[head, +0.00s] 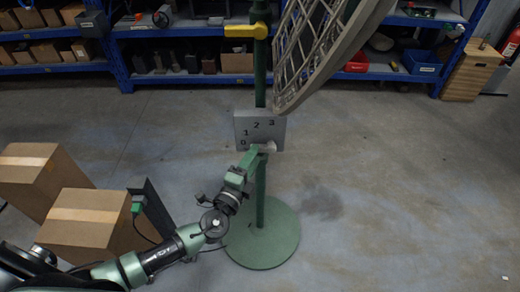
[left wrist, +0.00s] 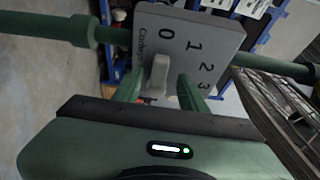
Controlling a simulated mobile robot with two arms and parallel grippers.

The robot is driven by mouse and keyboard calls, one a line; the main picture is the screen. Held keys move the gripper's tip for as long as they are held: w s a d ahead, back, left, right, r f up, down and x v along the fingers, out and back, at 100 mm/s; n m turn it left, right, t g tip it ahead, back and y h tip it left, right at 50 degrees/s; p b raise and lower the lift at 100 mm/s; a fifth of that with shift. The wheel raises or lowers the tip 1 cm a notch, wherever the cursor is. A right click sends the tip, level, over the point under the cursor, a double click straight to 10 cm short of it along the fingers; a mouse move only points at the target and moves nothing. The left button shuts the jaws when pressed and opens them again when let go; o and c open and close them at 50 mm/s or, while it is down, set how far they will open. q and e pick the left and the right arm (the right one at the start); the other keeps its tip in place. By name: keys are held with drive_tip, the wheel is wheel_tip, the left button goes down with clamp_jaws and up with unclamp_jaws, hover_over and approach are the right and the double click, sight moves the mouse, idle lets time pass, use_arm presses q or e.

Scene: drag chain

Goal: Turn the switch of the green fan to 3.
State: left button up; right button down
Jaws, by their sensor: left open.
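The green fan has a green pole (head: 261,80) on a round green base (head: 262,245). A grey switch box (head: 242,122) marked 0, 1, 2, 3 is mounted on the pole; it also shows in the left wrist view (left wrist: 185,20). Its light grey knob (left wrist: 159,72) points toward the 0. My left gripper (head: 258,153) is at the lower part of the box. In the left wrist view it is open (left wrist: 159,80), with one green finger on each side of the knob. I cannot tell whether either finger touches it. My right gripper is in neither view.
The fan's cage (head: 320,45) hangs above and right of the box. Cardboard boxes (head: 88,218) stand at the lower left. Blue shelves (head: 190,78) line the back. The floor right of the base is clear.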

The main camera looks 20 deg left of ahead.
sight(263, 147)
use_arm(q)
drive_tip(key=w, duration=0.3)
drive_tip(key=shift+d, duration=0.2)
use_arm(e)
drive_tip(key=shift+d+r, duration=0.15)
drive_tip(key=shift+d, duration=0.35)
